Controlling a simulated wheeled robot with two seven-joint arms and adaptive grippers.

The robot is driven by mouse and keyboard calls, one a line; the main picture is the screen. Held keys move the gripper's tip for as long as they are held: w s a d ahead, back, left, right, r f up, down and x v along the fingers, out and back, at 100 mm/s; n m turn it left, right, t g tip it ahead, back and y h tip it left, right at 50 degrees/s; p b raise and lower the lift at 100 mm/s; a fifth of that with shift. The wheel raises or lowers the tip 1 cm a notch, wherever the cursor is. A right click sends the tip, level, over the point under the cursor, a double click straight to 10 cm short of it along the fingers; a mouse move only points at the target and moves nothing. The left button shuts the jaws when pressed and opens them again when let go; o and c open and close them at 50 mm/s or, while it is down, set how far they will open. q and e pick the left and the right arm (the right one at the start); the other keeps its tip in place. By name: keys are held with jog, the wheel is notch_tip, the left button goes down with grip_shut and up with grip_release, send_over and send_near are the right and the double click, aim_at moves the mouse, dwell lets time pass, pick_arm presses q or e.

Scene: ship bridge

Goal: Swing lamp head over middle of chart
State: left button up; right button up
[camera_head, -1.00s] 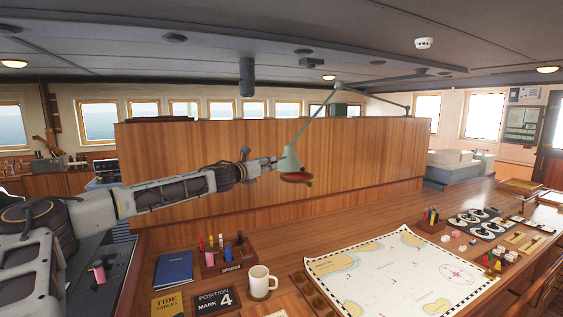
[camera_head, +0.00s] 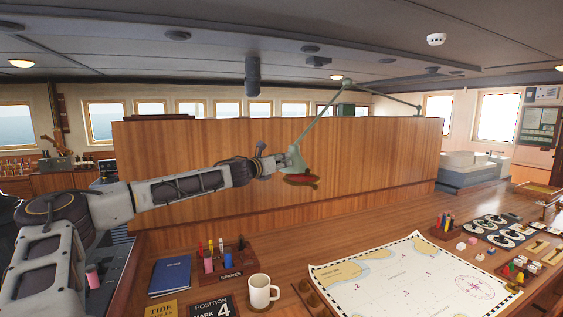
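The lamp head (camera_head: 298,166) is a grey-green shade with a red underside, hanging from a jointed arm (camera_head: 318,116) that reaches from the upper right. It hangs above the desk, left of and behind the chart. The chart (camera_head: 405,282) lies flat on the desk at the lower right, with yellow land patches and a compass rose. My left gripper (camera_head: 278,162) is at the left side of the lamp head and seems to touch it. Its fingers are too small and overlapped to tell whether they are open or shut. My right gripper is out of view.
A wooden partition (camera_head: 200,190) rises behind the desk.

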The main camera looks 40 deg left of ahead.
pick_arm(q)
jog(key=shift+w+f, duration=0.1)
jog(key=shift+w, duration=0.05)
grip_shut()
jog(key=shift+w, duration=0.1)
jog(key=shift+f, duration=0.1)
jog(key=shift+f, duration=0.15)
